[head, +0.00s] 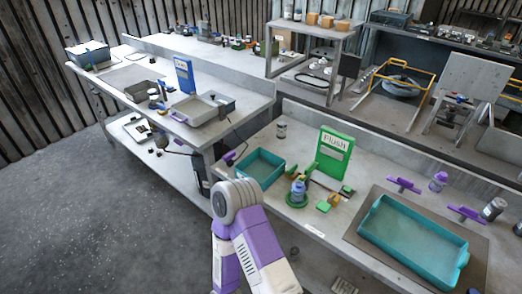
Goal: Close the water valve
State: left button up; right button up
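No valve is clearly labelled as the water valve. Purple T-shaped handles (403,185) lie on the right bench, with another purple handle (466,213) to their right. A small purple piece (228,158) shows at the left end of that bench. A blue-and-grey fitting on a green round base (297,192) stands in front of the green "Flush" sign (333,152); I cannot tell whether it is a valve. One purple and grey arm of mine rises from the bottom centre, its rounded grey joint in front of the bench. Neither gripper is visible.
A teal tray (260,168) and a larger teal tub (375,243) sit on the right bench (325,222). A grey basin (180,124) and blue sign (184,76) stand on the left bench. The grey floor (90,225) at left is clear.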

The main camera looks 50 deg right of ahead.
aim_at(291, 170)
jog(key=z, duration=0.7)
jog(key=i, duration=1.1)
jog(key=z, duration=1)
